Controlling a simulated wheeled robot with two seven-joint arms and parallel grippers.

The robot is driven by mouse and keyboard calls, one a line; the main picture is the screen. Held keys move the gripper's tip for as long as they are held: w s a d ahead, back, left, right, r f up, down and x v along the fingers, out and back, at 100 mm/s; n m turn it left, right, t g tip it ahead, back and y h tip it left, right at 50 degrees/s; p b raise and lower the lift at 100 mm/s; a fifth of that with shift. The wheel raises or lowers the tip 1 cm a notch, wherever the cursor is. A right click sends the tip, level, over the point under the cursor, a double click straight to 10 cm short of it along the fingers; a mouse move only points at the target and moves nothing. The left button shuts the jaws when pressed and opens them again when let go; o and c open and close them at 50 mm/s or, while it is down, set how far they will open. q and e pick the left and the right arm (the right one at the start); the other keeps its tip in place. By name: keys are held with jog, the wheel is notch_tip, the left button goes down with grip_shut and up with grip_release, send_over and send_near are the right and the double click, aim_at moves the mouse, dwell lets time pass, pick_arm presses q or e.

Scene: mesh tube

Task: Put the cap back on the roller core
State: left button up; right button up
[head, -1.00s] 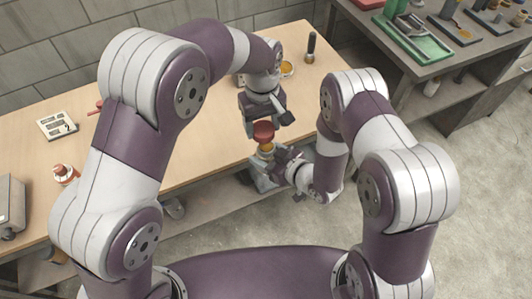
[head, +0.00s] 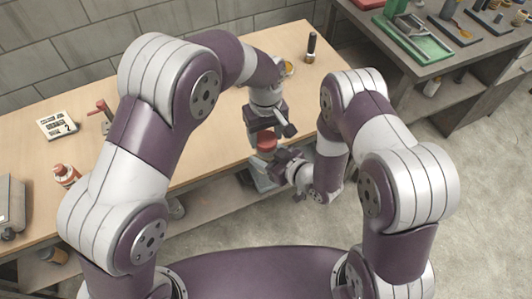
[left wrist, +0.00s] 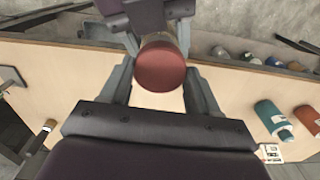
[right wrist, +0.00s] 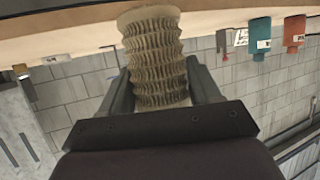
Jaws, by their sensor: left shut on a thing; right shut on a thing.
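My left gripper (head: 266,131) is shut on the red cap (head: 267,141), near the table's front edge. In the left wrist view the cap (left wrist: 161,66) sits between the fingers, its round red face toward the camera. My right gripper (head: 277,163) is just below and is shut on the roller core. In the right wrist view the core (right wrist: 157,60) is a tan, ridged tube with a pale round flange (right wrist: 147,13) at one end. The cap is over the core; the joint between them is hidden, so I cannot tell whether they touch.
The wooden table (head: 205,140) has free room left of the grippers. A green tray (head: 413,37) lies on the bench at right.

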dwell(0.7)
pick_arm(q)
jog(key=shift+f, duration=0.9)
jog(key=shift+f, duration=0.5)
jog(key=m, duration=0.3)
jog(key=o, duration=1.1)
jog(key=shift+r, duration=2.25)
